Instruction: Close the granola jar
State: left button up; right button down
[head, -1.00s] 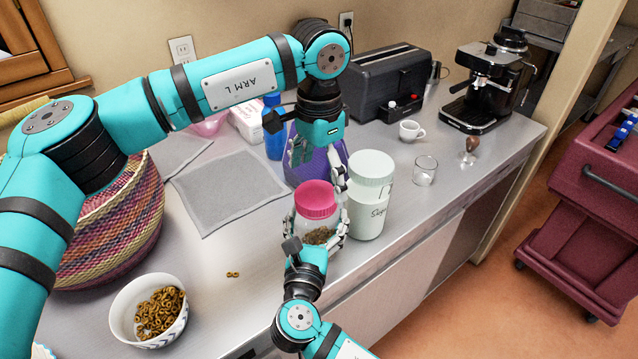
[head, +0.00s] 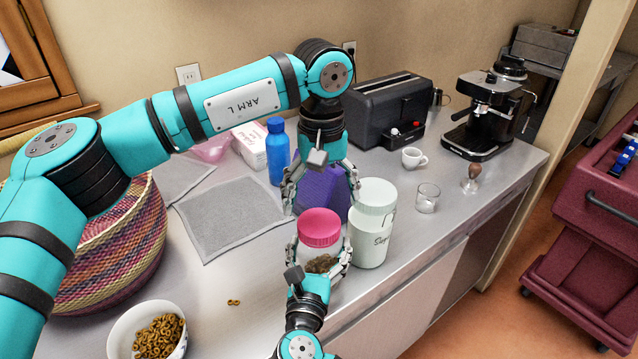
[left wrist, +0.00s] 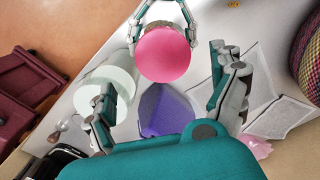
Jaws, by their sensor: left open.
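The granola jar (head: 322,262) is clear, with brown bits inside and a pink lid (head: 320,226) sitting on its mouth. I cannot tell whether the lid is tight. My right gripper (head: 320,252) is shut around the jar's body from the near side and holds it upright. My left gripper (head: 322,196) is open and empty, pointing down just behind and above the lid, fingers spread wide. In the left wrist view the round pink lid (left wrist: 163,55) shows beyond the open left fingers, apart from them.
A pale green-lidded canister (head: 370,240) stands close to the right of the jar. A purple object (head: 322,190) stands behind, partly hidden by my left gripper. A blue bottle (head: 277,155), toaster (head: 385,110) and glass (head: 427,198) are farther off. A cereal bowl (head: 120,330) stands front left.

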pick_arm(q)
jog(key=n, duration=0.5)
jog(key=shift+r, duration=0.2)
jog(key=n, duration=0.5)
jog(key=shift+r, duration=0.15)
jog(key=n, duration=0.5)
jog(key=shift+a+r+n, duration=0.1)
jog(key=shift+r+n, duration=0.05)
jog(key=shift+n, duration=0.15)
jog(key=n, duration=0.4)
jog(key=shift+r+n, duration=0.1)
jog(key=shift+n, duration=0.3)
jog(key=n, duration=0.5)
jog(key=shift+s+r, duration=0.1)
jog(key=shift+r, duration=0.05)
jog(key=n, duration=0.5)
jog(key=shift+r, duration=0.15)
jog(key=n, duration=0.4)
jog(key=shift+a+r+n, duration=0.1)
jog(key=shift+r+n, duration=0.05)
jog(key=shift+n, duration=0.25)
jog(key=n, duration=0.5)
jog(key=shift+r+n, duration=0.15)
jog(key=shift+n, duration=0.15)
